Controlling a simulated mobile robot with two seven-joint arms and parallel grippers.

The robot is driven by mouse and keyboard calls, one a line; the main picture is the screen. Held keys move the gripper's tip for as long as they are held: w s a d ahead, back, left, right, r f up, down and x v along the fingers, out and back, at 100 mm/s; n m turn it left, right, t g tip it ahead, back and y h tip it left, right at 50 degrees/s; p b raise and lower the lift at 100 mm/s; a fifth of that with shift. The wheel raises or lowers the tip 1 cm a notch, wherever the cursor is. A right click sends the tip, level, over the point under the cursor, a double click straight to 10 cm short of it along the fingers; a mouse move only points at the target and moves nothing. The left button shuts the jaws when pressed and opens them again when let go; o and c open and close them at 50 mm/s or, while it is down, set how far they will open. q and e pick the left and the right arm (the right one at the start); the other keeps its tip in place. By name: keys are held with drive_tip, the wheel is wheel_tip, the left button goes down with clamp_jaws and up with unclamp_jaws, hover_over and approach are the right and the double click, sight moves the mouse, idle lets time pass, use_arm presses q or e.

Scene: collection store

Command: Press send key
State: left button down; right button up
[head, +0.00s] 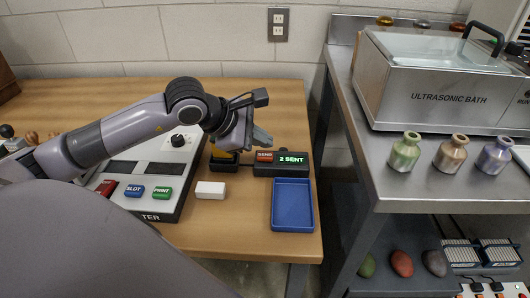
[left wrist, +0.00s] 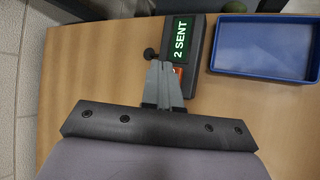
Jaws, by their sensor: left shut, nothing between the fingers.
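The orange-red key marked SEND (head: 264,156) sits on a small black box (head: 282,171) on the wooden table. Beside the key, the box's green display (head: 292,160) reads "2 SENT"; it also shows in the left wrist view (left wrist: 181,39). My left gripper (head: 262,141) is shut and empty, just above and behind the key. In the left wrist view its fingertips (left wrist: 161,66) overlap the box edge, and only a sliver of the orange key (left wrist: 179,72) shows beside them. I cannot tell whether the fingers touch the key. My right gripper is not in view.
An empty blue tray (head: 292,205) lies in front of the box. A white block (head: 210,190) and a console with SLOT and PRINT keys (head: 148,193) are to the left. A metal bench (head: 355,112) with an ultrasonic bath (head: 445,85) and several bottles stands right.

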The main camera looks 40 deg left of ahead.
sight(261, 157)
use_arm(q)
drive_tip(key=shift+r+p, duration=1.1)
drive_tip(key=shift+r, duration=1.2)
drive_tip(key=shift+f, duration=0.1)
